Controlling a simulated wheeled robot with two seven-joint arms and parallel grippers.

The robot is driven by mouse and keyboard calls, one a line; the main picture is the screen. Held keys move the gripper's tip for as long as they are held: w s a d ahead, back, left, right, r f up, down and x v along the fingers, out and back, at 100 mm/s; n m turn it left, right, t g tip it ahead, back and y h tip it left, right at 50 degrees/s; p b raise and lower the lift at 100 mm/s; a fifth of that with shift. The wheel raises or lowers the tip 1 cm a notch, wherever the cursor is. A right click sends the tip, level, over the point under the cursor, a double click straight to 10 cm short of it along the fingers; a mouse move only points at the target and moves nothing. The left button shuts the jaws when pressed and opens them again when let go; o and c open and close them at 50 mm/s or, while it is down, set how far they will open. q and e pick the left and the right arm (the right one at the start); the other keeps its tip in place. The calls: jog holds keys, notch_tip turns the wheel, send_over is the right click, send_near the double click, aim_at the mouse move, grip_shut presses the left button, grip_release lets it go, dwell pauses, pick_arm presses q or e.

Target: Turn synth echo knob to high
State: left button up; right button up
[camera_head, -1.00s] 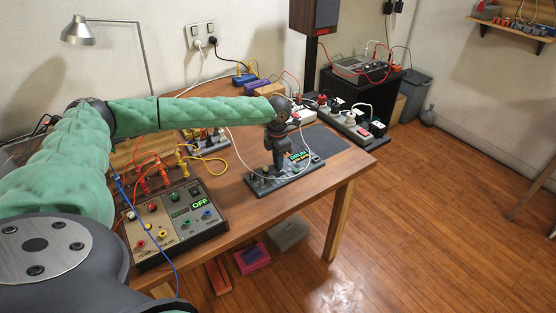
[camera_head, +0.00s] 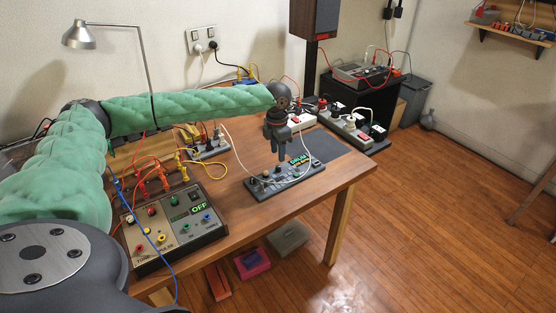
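A dark synth module (camera_head: 262,190) with small knobs and a lit teal and orange display lies near the right end of the wooden table. A white cable loops around it. My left gripper (camera_head: 282,158) points down just above the back of this module, left of its display. Its fingertips look clear of the knobs, and nothing shows between them. The fingers are too small to tell whether they are open or shut. A second, larger box (camera_head: 172,232) with a green "OFF" display and coloured jacks sits at the left front. The echo label cannot be read. My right gripper is out of view.
A power strip (camera_head: 352,128) with plugs lies at the back right of the table. A dark mat (camera_head: 335,146) beside the module is bare. A grey lamp (camera_head: 80,34) stands at the back left.

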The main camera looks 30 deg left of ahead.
pick_arm(q)
jog(key=shift+r, duration=1.05)
